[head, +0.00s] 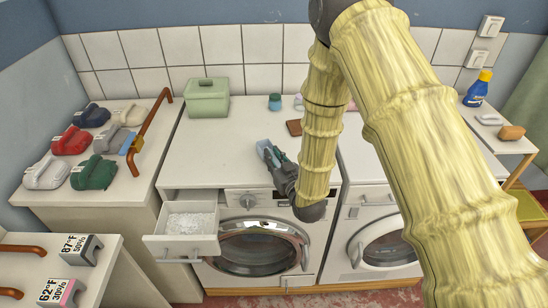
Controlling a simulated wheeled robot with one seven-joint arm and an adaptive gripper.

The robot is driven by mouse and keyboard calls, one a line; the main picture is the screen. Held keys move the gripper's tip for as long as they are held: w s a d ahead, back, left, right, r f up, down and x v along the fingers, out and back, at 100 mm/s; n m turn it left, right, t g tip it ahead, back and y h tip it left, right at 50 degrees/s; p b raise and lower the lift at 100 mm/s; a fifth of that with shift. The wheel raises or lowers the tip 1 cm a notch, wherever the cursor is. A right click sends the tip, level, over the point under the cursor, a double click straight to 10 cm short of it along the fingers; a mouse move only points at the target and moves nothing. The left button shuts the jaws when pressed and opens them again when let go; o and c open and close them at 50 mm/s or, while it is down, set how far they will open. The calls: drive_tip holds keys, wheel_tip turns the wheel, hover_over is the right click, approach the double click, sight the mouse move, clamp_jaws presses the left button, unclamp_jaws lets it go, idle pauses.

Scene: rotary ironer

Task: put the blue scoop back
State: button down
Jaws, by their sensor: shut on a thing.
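The blue scoop (263,145) is light blue and small in the head view, above the white top of the left washing machine. My gripper (269,155) is shut on it, and the dark fingers hide part of it. I cannot tell whether the scoop touches the machine top. The detergent drawer (190,224) of this machine is pulled out, in front and to the left of my gripper, with white powder in it. A green lidded box (207,98) stands at the back left of the machine top, apart from my gripper.
Several iron-like objects, including a red one (71,140), stand on the left cabinet near a copper-coloured bar (150,122). A teal cup (275,102) and a brown block (294,127) are behind my gripper. A blue bottle (478,91) stands at right.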

drive_tip(key=shift+f+b, duration=0.5)
drive_tip(key=shift+f, duration=0.2)
drive_tip(key=c, duration=1.3)
unclamp_jaws()
drive_tip(key=v, duration=1.2)
